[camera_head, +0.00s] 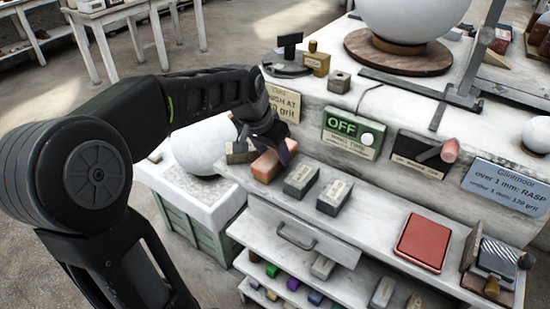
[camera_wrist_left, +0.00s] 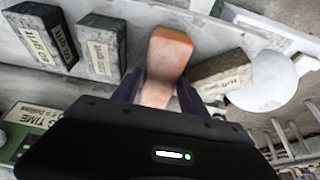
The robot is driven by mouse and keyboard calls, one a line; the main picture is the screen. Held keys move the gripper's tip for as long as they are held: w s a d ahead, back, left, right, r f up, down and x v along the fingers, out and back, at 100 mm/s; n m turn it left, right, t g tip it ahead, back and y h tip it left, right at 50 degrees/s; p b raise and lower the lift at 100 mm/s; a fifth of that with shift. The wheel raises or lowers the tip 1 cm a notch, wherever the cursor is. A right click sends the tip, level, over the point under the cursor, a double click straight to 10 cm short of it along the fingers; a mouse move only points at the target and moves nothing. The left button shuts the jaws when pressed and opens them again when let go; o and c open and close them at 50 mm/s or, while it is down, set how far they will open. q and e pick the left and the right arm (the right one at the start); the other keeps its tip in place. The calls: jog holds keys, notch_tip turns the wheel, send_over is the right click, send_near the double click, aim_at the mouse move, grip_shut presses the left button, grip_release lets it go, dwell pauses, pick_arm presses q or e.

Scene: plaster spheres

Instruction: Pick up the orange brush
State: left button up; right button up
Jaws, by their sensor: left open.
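The orange brush (camera_head: 268,165) lies on the white ledge of the bench, between a brown block and a dark green-grey block. It also shows in the left wrist view as an orange block (camera_wrist_left: 169,52) with a paler part running toward my gripper. My left gripper (camera_head: 282,148) is at the brush's far end. In the left wrist view its two dark fingers (camera_wrist_left: 158,92) are open, one on each side of the brush. I cannot tell whether they touch it. The jaw body hides the brush's near end. My right gripper is out of view.
A brown labelled block (camera_wrist_left: 222,74) lies close beside one finger. Dark labelled blocks (camera_head: 301,180) (camera_head: 334,197) lie along the ledge. A large white sphere (camera_head: 201,150) sits at the left, and a red box (camera_head: 423,242) farther right.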

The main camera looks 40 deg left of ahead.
pick_arm(q)
jog(key=x, duration=0.2)
jog(key=shift+w+f, duration=0.2)
jog(key=shift+f, duration=0.05)
jog(key=shift+c, duration=0.2)
grip_shut()
dwell(0.5)
